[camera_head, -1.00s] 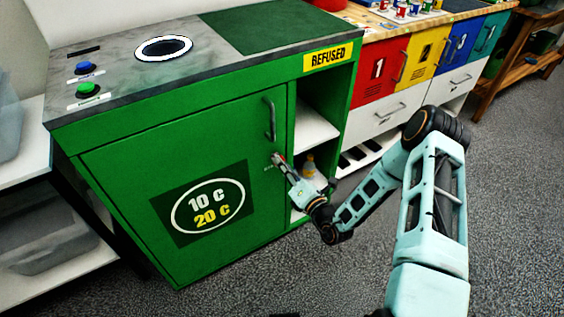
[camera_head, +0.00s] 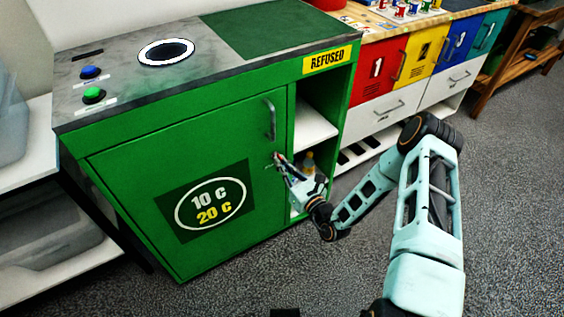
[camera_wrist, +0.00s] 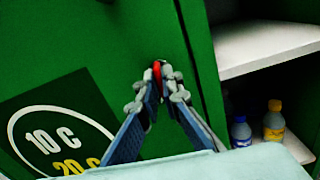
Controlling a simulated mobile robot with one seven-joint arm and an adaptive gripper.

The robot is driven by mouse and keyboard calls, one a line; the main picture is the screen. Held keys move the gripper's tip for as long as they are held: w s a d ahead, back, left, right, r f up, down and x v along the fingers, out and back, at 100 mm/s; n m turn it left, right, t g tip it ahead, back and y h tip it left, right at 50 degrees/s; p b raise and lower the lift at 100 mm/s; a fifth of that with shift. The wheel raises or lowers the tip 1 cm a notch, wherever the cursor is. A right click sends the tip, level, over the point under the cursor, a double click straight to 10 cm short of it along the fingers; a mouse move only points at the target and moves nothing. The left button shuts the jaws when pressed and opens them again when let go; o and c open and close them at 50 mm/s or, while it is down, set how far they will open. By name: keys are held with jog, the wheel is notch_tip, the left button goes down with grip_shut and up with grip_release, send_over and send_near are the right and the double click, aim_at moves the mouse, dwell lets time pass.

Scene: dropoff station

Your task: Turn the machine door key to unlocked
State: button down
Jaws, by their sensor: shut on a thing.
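The green machine door (camera_head: 130,190) is closed, with a grey handle (camera_head: 270,119) near its upper right edge. The key shows as a small red piece (camera_wrist: 157,70) in the wrist view, at the door's right side below the handle. My gripper (camera_head: 277,158) reaches the door there, and its fingertips (camera_wrist: 161,76) are shut on the red key. The fingers hide most of the key and the lock, so I cannot tell which way the key is turned.
Right of the door is an open white shelf (camera_wrist: 262,45) with bottles (camera_wrist: 273,121) below it. A vertical green panel edge (camera_wrist: 200,60) stands close to my fingers. Coloured drawers (camera_head: 375,73) stand farther right. Grey floor is clear in front.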

jog(key=shift+n, duration=0.5)
jog(key=c, duration=2.1)
grip_release()
jog(key=v, duration=1.2)
